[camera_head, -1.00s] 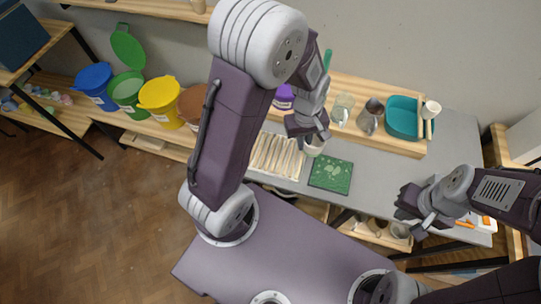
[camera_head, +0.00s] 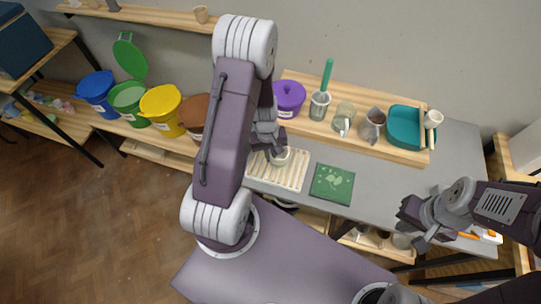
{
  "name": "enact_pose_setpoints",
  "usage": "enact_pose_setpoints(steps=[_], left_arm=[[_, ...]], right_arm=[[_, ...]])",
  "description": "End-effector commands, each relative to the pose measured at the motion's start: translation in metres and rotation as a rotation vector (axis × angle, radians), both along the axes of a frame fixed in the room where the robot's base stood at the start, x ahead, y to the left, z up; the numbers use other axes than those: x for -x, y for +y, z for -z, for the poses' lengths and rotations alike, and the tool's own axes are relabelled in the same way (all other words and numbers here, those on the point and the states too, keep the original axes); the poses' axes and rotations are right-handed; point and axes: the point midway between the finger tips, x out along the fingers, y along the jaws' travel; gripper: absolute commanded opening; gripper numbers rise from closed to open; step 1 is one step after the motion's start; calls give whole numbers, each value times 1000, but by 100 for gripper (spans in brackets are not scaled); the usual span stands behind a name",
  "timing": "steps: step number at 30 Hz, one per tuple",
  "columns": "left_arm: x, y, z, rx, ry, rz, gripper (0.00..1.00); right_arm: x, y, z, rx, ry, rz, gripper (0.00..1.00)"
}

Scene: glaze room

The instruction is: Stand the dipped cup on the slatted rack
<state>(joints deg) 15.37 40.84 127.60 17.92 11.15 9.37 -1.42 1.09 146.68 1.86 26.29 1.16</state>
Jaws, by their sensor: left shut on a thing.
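The slatted rack (camera_head: 290,178) is a pale wooden frame of slats on the grey counter, partly hidden by my left arm. My left gripper (camera_head: 273,152) is shut on a small pale cup (camera_head: 280,158) at the rack's back edge. The cup looks roughly upright; I cannot tell whether it touches the slats.
Coloured buckets, including a yellow one (camera_head: 161,108), stand left.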

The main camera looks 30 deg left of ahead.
Motion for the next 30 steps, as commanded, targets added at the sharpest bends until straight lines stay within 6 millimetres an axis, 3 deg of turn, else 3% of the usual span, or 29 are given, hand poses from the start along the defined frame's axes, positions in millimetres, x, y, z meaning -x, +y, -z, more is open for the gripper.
enact_pose_setpoints(steps=[9, 12, 23, 30], left_arm=[[0, 0, 4, 0, -1, 0, 0], [0, 0, 3, -1, -1, 0, 29], [0, 0, -3, 0, -1, 0, 29], [-1, 2, -47, -1, -7, 2, 29]], right_arm=[[0, 0, 4, 0, 0, 0, 0], [0, 0, 3, 0, 0, 0, 0], [0, 0, -2, 0, 0, 0, 0], [0, 0, -14, 0, 0, 0, 0]])
